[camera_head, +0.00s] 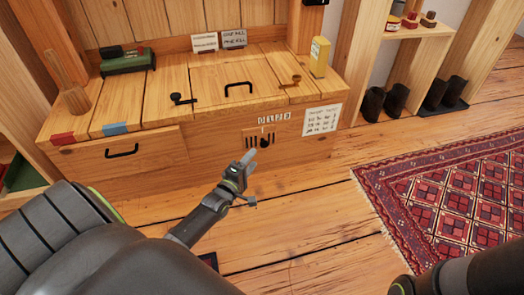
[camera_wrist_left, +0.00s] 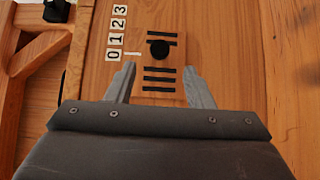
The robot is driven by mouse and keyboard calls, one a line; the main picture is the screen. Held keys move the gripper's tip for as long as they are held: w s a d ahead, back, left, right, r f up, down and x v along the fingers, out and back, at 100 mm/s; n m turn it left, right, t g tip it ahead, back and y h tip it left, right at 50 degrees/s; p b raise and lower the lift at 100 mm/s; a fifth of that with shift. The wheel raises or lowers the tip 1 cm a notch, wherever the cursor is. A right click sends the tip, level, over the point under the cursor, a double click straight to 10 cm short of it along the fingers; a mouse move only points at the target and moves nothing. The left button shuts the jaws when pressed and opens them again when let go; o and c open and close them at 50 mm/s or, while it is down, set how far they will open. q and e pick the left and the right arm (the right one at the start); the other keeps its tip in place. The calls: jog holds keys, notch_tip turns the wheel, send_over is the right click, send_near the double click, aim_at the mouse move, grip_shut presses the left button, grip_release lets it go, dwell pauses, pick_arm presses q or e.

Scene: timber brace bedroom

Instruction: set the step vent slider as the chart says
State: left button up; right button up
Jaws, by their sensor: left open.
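The vent slider's black knob (camera_head: 264,142) sits on a slotted plate in the front of the wooden step (camera_head: 200,150). White number tiles 0 to 3 (camera_head: 274,118) run above it. In the left wrist view the knob (camera_wrist_left: 159,49) and a white mark (camera_wrist_left: 133,54) are at the 0 end of the tiles (camera_wrist_left: 116,33), the mark closest to 0. The paper chart (camera_head: 321,119) is right of the vent; its writing is too small to read. My left gripper (camera_head: 249,157) is open and empty, its fingers (camera_wrist_left: 160,78) apart just short of the knob. My right gripper is out of view.
The step top holds a green box (camera_head: 127,62), a yellow container (camera_head: 319,57), black and brass handles, and two cards (camera_head: 219,41). A patterned red rug (camera_head: 450,195) and dark boots (camera_head: 385,102) are at right. Bare floor lies before the step.

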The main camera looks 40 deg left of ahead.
aim_at(263, 146)
pick_arm(q)
jog(key=w, duration=0.2)
jog(key=w+b, duration=0.1)
jog(key=w, duration=0.1)
jog(key=w+b, duration=0.1)
jog(key=w, duration=0.1)
jog(key=shift+w+a+f, duration=0.1)
jog(key=shift+a+f, duration=0.05)
jog(key=shift+a, duration=0.1)
jog(key=shift+w+a, duration=0.1)
jog(key=shift+w, duration=0.6)
jog(key=shift+c, duration=0.3)
grip_shut()
